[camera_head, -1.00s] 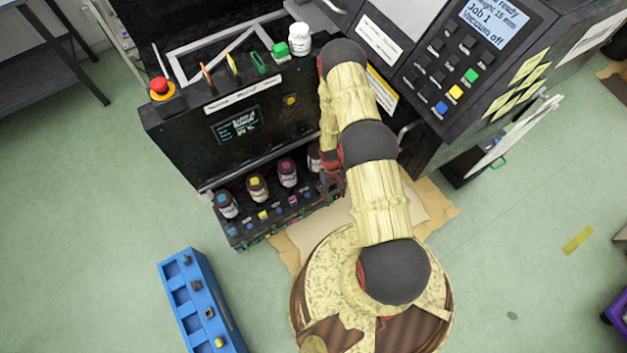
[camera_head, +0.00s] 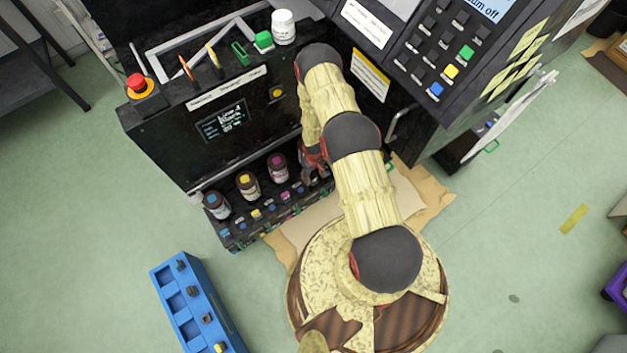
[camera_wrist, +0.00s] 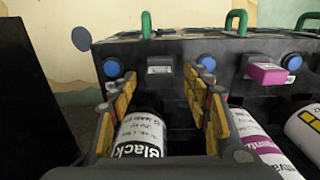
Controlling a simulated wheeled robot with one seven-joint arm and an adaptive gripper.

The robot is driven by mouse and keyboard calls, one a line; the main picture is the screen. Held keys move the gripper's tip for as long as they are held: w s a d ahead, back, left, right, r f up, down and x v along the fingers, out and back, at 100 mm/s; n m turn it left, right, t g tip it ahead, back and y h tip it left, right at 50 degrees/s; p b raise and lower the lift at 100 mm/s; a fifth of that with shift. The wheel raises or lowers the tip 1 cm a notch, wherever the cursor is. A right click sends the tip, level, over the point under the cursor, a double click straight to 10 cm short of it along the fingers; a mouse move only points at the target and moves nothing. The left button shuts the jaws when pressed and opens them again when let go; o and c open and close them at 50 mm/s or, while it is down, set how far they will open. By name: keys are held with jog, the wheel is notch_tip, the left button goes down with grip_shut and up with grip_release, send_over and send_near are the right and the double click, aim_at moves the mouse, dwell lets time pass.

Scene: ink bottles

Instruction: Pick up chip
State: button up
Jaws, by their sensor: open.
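My gripper (camera_head: 315,165) is at the right end of the ink shelf, partly hidden by my arm in the head view. In the wrist view its two yellow-padded fingers (camera_wrist: 162,82) are apart. A bottle labelled Black (camera_wrist: 142,135) shows low between them, and I cannot tell whether they touch it. A magenta chip (camera_wrist: 267,73) sticks out of that front to the right of the fingers. No black chip can be made out clearly; the right finger covers part of the front.
Cyan (camera_head: 217,205), yellow (camera_head: 248,185) and magenta (camera_head: 278,167) bottles stand in a row left of my gripper. A machine with a keypad (camera_head: 440,60) rises on the right.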

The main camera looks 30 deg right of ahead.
jog(key=shift+f, duration=0.85)
jog(key=shift+r, duration=0.1)
jog(key=shift+c, duration=0.5)
jog(key=c, duration=0.9)
